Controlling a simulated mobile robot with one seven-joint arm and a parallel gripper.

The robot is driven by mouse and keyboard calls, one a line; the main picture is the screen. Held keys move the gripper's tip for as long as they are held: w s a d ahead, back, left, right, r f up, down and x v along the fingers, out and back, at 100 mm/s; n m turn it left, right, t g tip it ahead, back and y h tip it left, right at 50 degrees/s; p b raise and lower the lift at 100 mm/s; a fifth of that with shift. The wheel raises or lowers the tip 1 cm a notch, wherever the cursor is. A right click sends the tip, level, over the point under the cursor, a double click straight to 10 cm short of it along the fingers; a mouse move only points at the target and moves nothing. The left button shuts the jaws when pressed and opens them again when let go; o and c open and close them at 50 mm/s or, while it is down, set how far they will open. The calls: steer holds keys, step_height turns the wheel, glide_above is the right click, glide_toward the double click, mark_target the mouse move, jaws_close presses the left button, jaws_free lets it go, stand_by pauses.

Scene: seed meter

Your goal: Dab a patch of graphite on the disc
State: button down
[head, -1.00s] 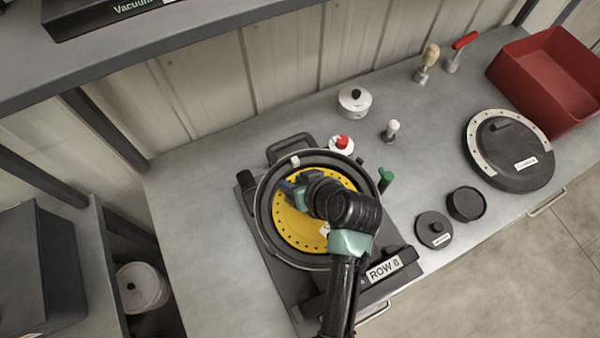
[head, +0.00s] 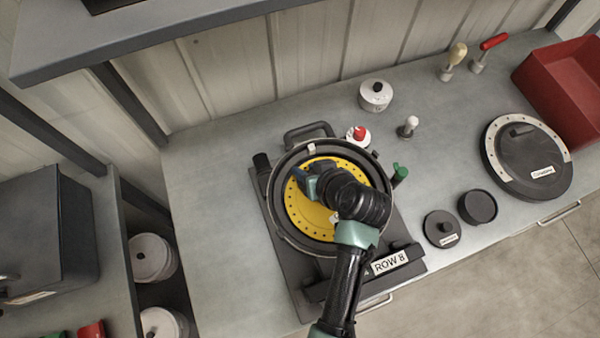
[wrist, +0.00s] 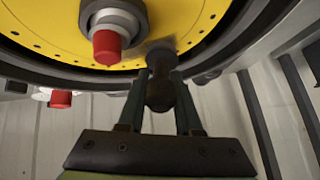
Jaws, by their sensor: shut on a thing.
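The yellow disc (head: 309,212), with a ring of small holes, sits in a round dark housing (head: 284,231) on the bench. My gripper (head: 306,184) is over the disc's left part; my wrist hides much of its middle. In the wrist view my gripper (wrist: 160,98) is shut on a dark-handled dabber (wrist: 160,93). The dabber's grey head meets or nearly meets the yellow disc (wrist: 50,30) near its hole ring; I cannot tell if it presses. Any graphite patch under the head is hidden. A red-tipped hub (wrist: 106,46) stands to the left.
A black cup (head: 477,206), small lid (head: 441,228), large black cover (head: 528,160) and red bin (head: 565,85) are at right. The bench's left side is clear.

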mark_target(325, 150)
steer(key=shift+w+d+b, duration=0.3)
steer(key=shift+w+d, duration=0.35)
steer(key=shift+d, duration=0.3)
steer(key=shift+w+d+b, duration=0.35)
steer(key=shift+w+d, duration=0.35)
steer(key=shift+d, duration=0.25)
steer(key=shift+w+d+b, duration=0.3)
steer(key=shift+w+d, duration=0.35)
steer(key=shift+d, duration=0.3)
steer(key=shift+s+a+r+p, duration=0.15)
steer(key=shift+s+a+p, duration=0.7)
steer(key=shift+a+p, duration=0.2)
steer(key=shift+s+a+p, duration=0.45)
steer(key=shift+s+a, duration=0.2)
steer(key=shift+a, duration=0.35)
steer(key=shift+s+a+p, duration=0.45)
steer(key=shift+s+a, duration=0.25)
steer(key=shift+a, duration=0.25)
steer(key=shift+s+a+p, duration=0.45)
steer(key=shift+s+a, duration=0.2)
steer(key=shift+a, duration=0.35)
steer(key=shift+f, duration=0.2)
steer(key=shift+r, duration=0.1)
step_height(325, 150, up, 6)
steer(key=p, duration=0.5)
steer(key=shift+p, duration=0.3)
step_height(325, 150, up, 3)
steer(key=p, duration=0.2)
steer(key=shift+p, duration=0.35)
